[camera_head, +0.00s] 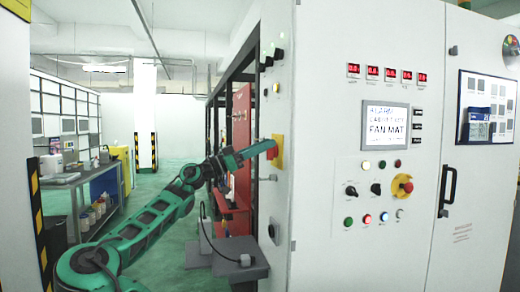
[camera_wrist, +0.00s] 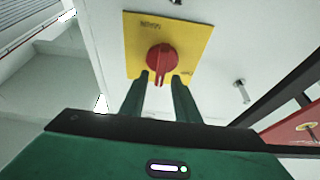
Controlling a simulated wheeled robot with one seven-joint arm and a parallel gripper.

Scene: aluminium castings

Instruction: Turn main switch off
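The main switch is a red rotary knob (camera_wrist: 161,58) on a square yellow plate (camera_wrist: 199,34), fixed to the narrow side of the white cabinet. In the head view the yellow plate (camera_head: 280,153) shows at the cabinet's left side, with the red knob (camera_head: 271,152) partly covered by my gripper (camera_head: 268,147). In the wrist view the knob's grip bar points toward my gripper (camera_wrist: 161,78). The two green fingers are apart, their tips close to either side of the bar's lower end. I cannot tell whether they touch it.
The cabinet front (camera_head: 330,140) carries a screen (camera_head: 385,125), red displays, lamps and a red emergency button (camera_head: 404,185) on yellow. A grey shelf (camera_head: 240,268) juts out below my arm. A workbench (camera_head: 85,180) stands at the left, with open green floor between.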

